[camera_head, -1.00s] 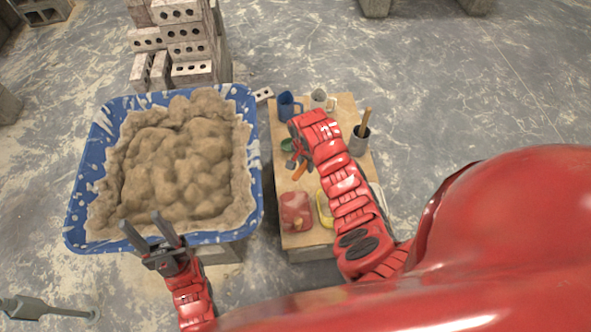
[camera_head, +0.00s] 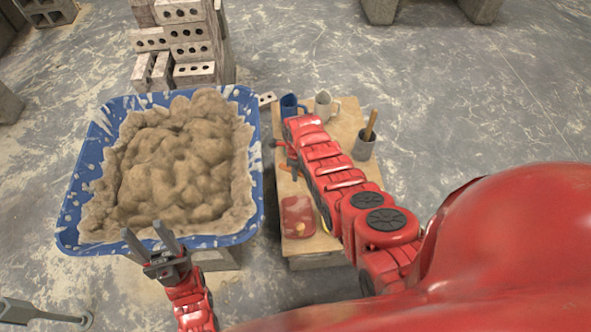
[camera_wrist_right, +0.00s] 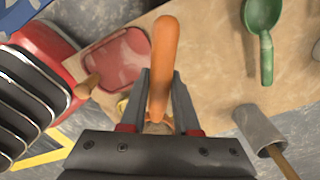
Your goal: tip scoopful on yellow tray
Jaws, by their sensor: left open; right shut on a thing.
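My right gripper (camera_wrist_right: 160,78) is shut on an orange handle (camera_wrist_right: 163,55) in the right wrist view. The far end of the held tool is hidden by the gripper, so I cannot tell whether it carries a load. In the head view the right gripper (camera_head: 284,150) is over the left part of the board-topped table. Of the yellow tray, only a small yellow patch (camera_wrist_right: 122,106) shows beside the gripper; my arm covers most of it in the head view. My left gripper (camera_head: 148,238) is open and empty near the front rim of the blue tub (camera_head: 257,190).
The tub holds brown mortar (camera_head: 175,165). Blocks (camera_head: 190,45) stand behind the tub.

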